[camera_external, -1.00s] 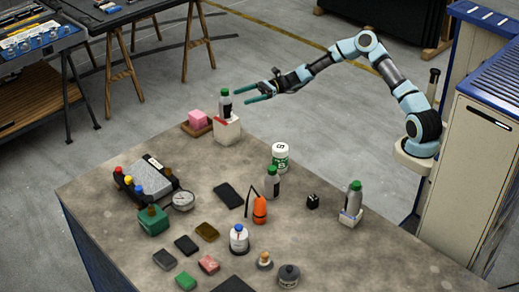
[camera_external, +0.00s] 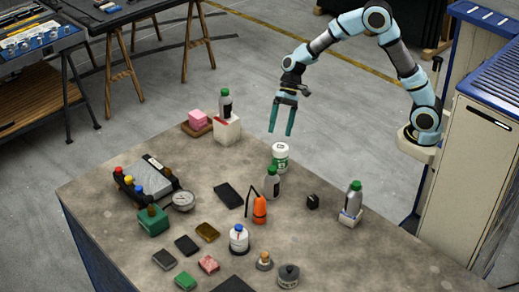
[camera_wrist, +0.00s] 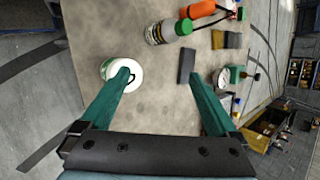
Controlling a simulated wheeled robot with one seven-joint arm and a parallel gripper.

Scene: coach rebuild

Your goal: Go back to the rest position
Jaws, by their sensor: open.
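My gripper (camera_external: 281,132) is open and empty, with its two teal fingers pointing down. In the external view it hangs above the far edge of the bench, over the white tub with green markings (camera_external: 281,157). In the wrist view the open fingers (camera_wrist: 165,90) spread over the bench top. The tub (camera_wrist: 125,74) there lies partly behind the left finger. My arm is bent up, its base at the right. A grey bottle with a green cap (camera_external: 225,104) stands on a white block (camera_external: 227,130) at the back left, apart from the gripper.
A grey bottle (camera_external: 271,182) and an orange bottle (camera_external: 260,209) stand mid-bench. Another bottle (camera_external: 354,196) stands in a white holder at the right. A pink block (camera_external: 198,118) sits at the back left. A blue and cream cabinet (camera_external: 467,180) stands beside my arm.

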